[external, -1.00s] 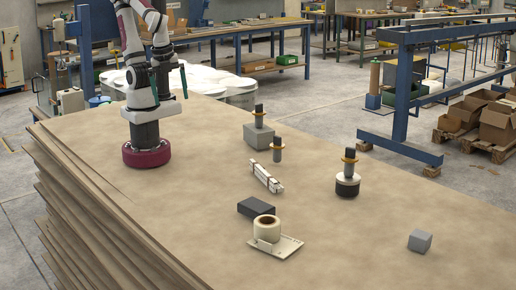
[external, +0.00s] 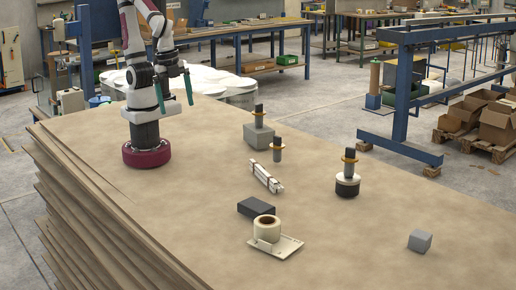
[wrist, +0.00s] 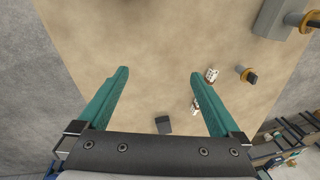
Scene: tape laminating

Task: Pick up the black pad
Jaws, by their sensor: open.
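A dark block also shows small in the wrist view (wrist: 163,125), just above the gripper body. A round tool with a black base (external: 347,188), a white band and an upright handle stands farther right; I cannot tell for sure which of these is the black pad. My gripper (external: 176,107) is high above the far left of the table, well apart from both. Its two teal fingers are spread wide with nothing between them in the wrist view (wrist: 159,73).
The cream tape roll (external: 267,229) sits on a white plate (external: 289,246) close to the dark block. A white bar (external: 266,178), a grey block with a handle (external: 258,137), a small handled tool (external: 277,153) and a grey cube (external: 420,241) stand apart. The table's left side is clear.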

